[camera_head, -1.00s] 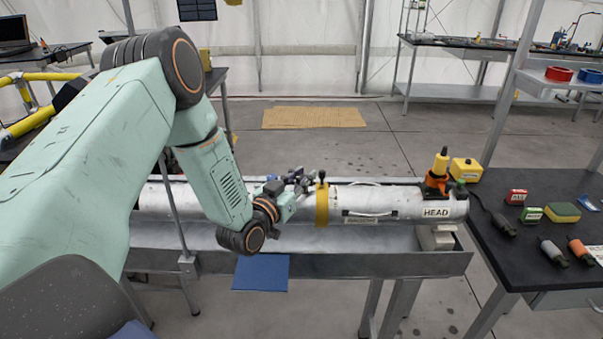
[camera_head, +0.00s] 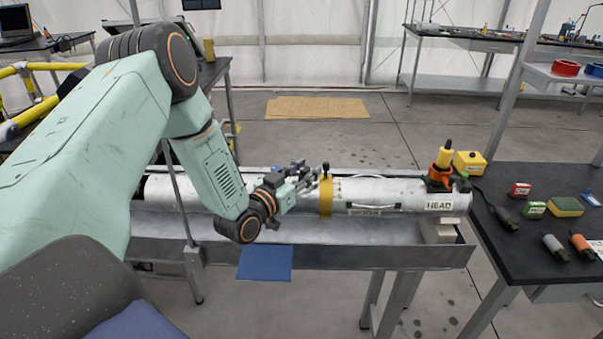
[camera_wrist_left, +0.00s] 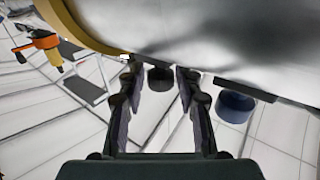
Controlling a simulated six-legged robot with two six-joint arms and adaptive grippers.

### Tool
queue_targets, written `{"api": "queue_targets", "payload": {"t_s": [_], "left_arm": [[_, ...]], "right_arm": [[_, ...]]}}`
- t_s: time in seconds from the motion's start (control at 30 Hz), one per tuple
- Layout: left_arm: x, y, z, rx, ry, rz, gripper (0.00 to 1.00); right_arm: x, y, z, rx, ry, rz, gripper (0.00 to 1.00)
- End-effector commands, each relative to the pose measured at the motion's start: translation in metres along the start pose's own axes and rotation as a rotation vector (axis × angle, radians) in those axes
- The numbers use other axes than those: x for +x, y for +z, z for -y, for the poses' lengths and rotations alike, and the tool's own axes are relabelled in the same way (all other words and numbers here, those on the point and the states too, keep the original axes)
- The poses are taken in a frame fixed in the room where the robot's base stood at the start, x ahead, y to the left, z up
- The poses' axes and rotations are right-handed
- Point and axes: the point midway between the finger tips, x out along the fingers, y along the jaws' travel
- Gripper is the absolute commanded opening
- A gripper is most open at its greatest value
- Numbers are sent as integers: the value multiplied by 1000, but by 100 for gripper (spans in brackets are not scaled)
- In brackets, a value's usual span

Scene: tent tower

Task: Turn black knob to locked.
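A white cylinder (camera_head: 395,193) marked HEAD lies in a long metal trough, with a yellow band (camera_head: 326,198) around it. A black knob (camera_wrist_left: 160,78) sticks out from the cylinder in the left wrist view, between my left fingertips, with a gap visible around it. My left gripper (camera_head: 304,174) is open at the cylinder's upper side, just left of the band. Its fingers (camera_wrist_left: 158,88) also show in the wrist view. The black knob cannot be made out in the head view. My right gripper is out of view.
A black-topped knob (camera_head: 326,167) stands on the band, close to my left fingertips. An orange and yellow fitting (camera_head: 442,170) rises near the HEAD end. A black table (camera_head: 515,255) with small items stands at right.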

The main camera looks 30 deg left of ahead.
Motion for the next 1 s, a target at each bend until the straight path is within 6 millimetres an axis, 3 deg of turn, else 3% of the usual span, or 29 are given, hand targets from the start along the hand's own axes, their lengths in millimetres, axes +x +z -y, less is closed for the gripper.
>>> {"api": "queue_targets", "payload": {"t_s": [0.17,0.6,1.0], "left_arm": [[-15,0,2,-3,-4,0,34],[-82,0,2,-5,-5,-1,34],[-116,0,2,-4,-3,2,34]], "right_arm": [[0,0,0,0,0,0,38],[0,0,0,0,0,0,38],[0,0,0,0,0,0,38]]}}
